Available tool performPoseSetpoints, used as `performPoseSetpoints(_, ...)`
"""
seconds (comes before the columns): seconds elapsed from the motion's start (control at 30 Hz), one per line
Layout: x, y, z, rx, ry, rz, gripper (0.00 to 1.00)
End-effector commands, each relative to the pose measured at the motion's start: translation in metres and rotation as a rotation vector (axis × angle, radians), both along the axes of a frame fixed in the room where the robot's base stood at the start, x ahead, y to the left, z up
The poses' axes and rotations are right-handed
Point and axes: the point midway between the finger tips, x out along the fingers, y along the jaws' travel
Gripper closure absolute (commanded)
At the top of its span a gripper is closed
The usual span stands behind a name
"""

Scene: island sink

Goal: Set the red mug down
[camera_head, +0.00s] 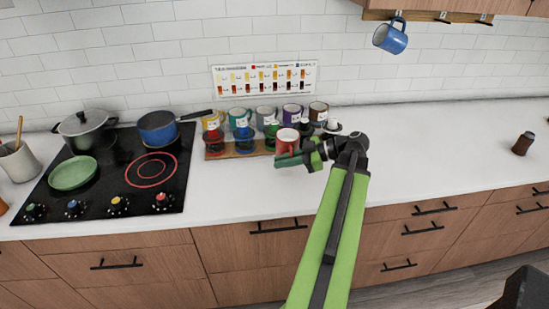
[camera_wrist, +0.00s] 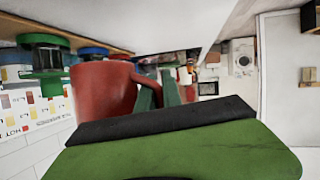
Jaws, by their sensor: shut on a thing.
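The red mug (camera_head: 287,139) is in my gripper (camera_head: 303,157), above the white counter near the front of a wooden rack. In the wrist view the red mug (camera_wrist: 102,92) is large, and its handle is between the green fingers (camera_wrist: 158,95) of my gripper, which are shut on it. I cannot tell whether the mug's base touches anything. My green arm comes up from the bottom of the head view.
The wooden rack (camera_head: 215,155) holds jars, with several coloured mugs behind. A black cooktop (camera_head: 110,190) with pots is at left. A blue mug (camera_head: 391,37) hangs at upper right. A brown jar (camera_head: 522,143) stands far right. The counter (camera_head: 440,135) between is clear.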

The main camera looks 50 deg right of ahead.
Motion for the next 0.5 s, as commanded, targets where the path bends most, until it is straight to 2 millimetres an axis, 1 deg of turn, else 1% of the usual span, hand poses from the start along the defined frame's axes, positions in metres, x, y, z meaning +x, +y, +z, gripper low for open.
performPoseSetpoints(0.03,-0.006,-0.003,0.008,0.0,-0.001,-0.002,1.0)
performPoseSetpoints(0.1,-0.013,-0.006,0.012,0.0,-0.001,-0.001,1.0)
performPoseSetpoints(0.3,-0.031,-0.012,0.023,0.0,-0.001,-0.001,1.0)
performPoseSetpoints(0.5,-0.042,-0.017,0.029,0.0,-0.001,0.001,1.0)
